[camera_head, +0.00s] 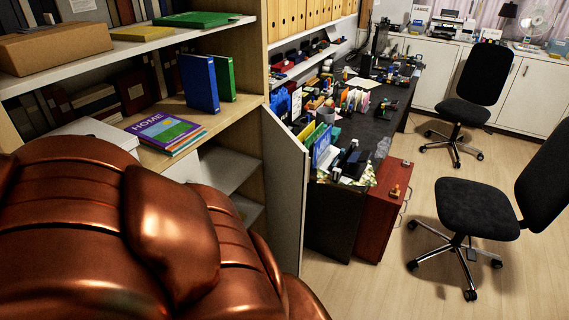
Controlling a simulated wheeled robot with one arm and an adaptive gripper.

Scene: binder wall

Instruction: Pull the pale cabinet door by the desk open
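The pale cabinet door (286,185) by the desk stands swung out from the bookcase, its top edge slanting towards me and to the right. White inner shelves (228,168) of the cabinet show to the left of the door, so it is clearly ajar. The door's lower left part and any handle are hidden behind my large copper-coloured body part in the foreground. My gripper is not visible, so I cannot tell whether it touches the door.
The dark desk (398,105), crowded with stationery, stands right of the door, with a red-brown drawer unit (376,222) beside it. Two black office chairs (480,208) stand farther right. Bare wooden floor (350,290) lies right of the door.

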